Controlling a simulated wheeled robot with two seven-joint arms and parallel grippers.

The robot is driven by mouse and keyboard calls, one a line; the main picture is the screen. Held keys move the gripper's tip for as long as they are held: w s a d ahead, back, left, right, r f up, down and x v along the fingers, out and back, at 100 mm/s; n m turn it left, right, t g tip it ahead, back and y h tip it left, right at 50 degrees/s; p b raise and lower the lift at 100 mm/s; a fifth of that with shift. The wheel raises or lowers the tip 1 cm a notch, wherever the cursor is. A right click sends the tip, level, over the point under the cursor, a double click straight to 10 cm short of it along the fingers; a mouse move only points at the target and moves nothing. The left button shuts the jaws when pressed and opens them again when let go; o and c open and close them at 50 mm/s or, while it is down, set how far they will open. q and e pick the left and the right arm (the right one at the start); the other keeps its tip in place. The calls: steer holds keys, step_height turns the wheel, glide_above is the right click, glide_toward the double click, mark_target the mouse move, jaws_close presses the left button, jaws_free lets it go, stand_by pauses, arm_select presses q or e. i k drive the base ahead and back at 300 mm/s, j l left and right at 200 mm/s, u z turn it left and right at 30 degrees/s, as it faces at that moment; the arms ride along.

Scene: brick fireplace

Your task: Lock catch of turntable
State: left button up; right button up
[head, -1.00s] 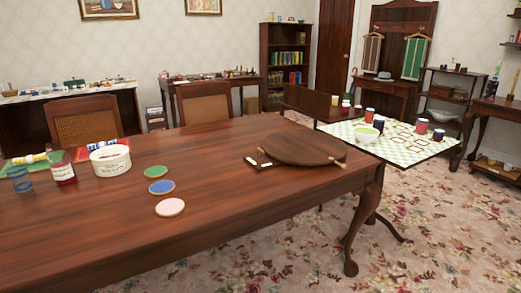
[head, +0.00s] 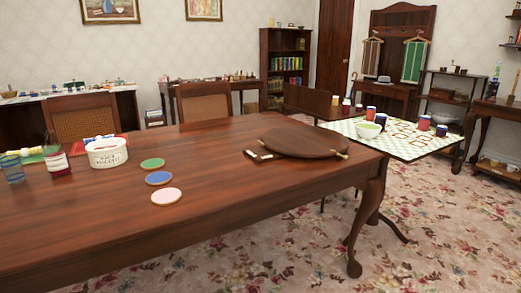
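The turntable (head: 305,141) is a round dark wooden board lying flat near the right end of the long wooden table (head: 235,190). A small dark piece with a pale, brass-coloured strip (head: 258,156) sticks out at its left front edge. A small brass-coloured knob or pin (head: 343,156) shows at its right front edge. Which of these is the catch, and whether it is locked, I cannot tell at this size. Neither of my grippers is in view.
Green, blue and pink coasters (head: 158,178) lie left of the turntable. A white tub (head: 106,152), a jar (head: 56,160) and a glass (head: 12,168) stand farther left. A checked-top table (head: 405,147) with cups and a bowl stands behind right. Patterned carpet is open at the front right.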

mark_target(262, 144)
steer(key=i+l, duration=0.4)
steer(key=i, duration=0.15)
steer(key=i+l+z, duration=0.15)
steer(key=i+l, duration=0.25)
steer(key=i, duration=0.1)
